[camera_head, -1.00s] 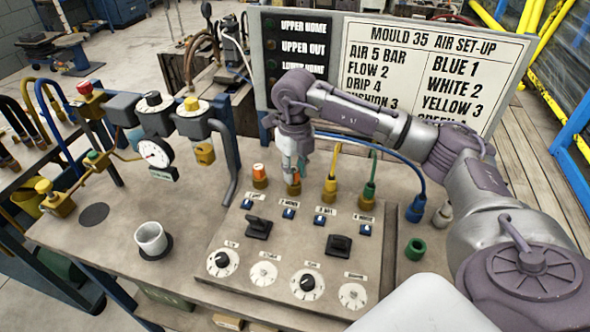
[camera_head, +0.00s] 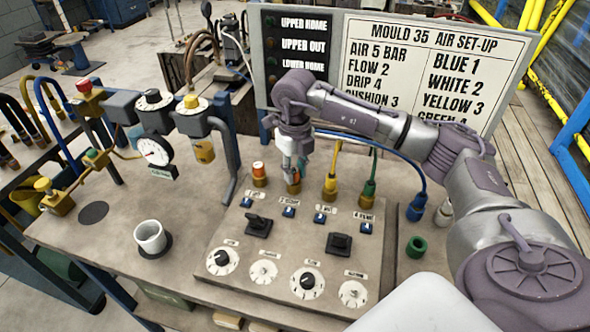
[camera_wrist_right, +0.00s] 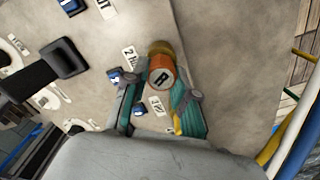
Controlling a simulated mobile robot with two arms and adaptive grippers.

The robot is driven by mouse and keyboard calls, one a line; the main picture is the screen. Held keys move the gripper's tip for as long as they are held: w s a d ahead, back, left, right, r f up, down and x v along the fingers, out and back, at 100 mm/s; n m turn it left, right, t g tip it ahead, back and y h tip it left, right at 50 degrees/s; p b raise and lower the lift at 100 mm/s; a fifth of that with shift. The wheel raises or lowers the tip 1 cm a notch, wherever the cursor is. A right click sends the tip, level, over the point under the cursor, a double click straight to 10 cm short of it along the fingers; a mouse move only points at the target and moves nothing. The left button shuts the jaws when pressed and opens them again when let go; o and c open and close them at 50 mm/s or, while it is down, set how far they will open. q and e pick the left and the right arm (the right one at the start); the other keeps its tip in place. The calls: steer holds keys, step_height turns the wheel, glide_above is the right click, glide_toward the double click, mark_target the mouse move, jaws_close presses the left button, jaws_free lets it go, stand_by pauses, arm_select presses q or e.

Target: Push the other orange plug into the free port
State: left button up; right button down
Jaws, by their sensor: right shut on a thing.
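One orange plug (camera_head: 259,169) stands upright in the leftmost port of the panel (camera_head: 215,240). My right gripper (camera_head: 292,170) is over the second port, just right of it, and is shut on the other orange plug (camera_head: 294,186). My left gripper is out of view.
A yellow plug (camera_head: 330,186) and a green plug (camera_head: 369,191) with hoses stand to the right. A white cup (camera_head: 150,238) and air fittings stand left.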

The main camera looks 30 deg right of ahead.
steer(key=shift+f, duration=0.25)
steer(key=c, duration=0.8)
jaws_free()
steer(key=shift+c, duration=0.2)
steer(key=o, duration=0.4)
steer(key=shift+r, duration=0.15)
steer(key=shift+r+p, duration=2.45)
steer(key=shift+r, duration=1.2)
